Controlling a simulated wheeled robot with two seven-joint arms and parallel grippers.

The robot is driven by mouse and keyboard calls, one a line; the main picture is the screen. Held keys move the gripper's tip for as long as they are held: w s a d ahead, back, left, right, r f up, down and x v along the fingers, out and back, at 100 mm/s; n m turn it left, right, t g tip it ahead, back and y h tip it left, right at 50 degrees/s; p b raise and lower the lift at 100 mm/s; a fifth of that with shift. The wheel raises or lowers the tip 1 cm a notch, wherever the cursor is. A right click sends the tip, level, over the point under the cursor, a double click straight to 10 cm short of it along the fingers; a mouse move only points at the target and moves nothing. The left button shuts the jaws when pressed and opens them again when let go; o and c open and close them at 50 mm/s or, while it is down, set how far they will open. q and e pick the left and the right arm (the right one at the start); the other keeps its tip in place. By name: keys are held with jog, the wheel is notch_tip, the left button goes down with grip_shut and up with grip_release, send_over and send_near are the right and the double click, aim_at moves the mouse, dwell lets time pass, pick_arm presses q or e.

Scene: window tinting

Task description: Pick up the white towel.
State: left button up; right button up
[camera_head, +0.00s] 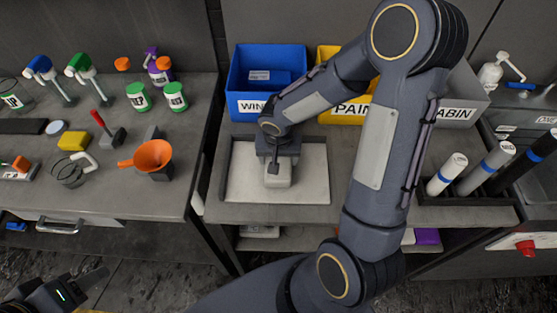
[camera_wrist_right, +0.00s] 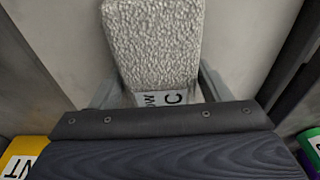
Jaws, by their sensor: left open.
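The white towel (camera_head: 277,180), a small folded block, is over the pale tray (camera_head: 312,190) on the middle bench. In the right wrist view the towel (camera_wrist_right: 155,45) shows a bumpy white face and a printed label. My right gripper (camera_head: 276,165) reaches down to it from above. Its fingers (camera_wrist_right: 158,85) lie close against both sides of the towel, which sits between them. Whether the towel is clear of the tray floor is hard to tell. My left gripper (camera_head: 92,280) is open and empty at the bottom left, away from the towel.
Blue (camera_head: 250,105) and yellow (camera_head: 328,116) bins and a grey bin (camera_head: 462,108) stand behind the tray. Rolls (camera_head: 447,174) stand in a dark rack at the right. The left bench holds spray bottles, an orange funnel (camera_head: 153,155) and tools.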

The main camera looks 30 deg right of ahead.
jog(key=c, duration=0.7)
jog(key=shift+r, duration=0.1)
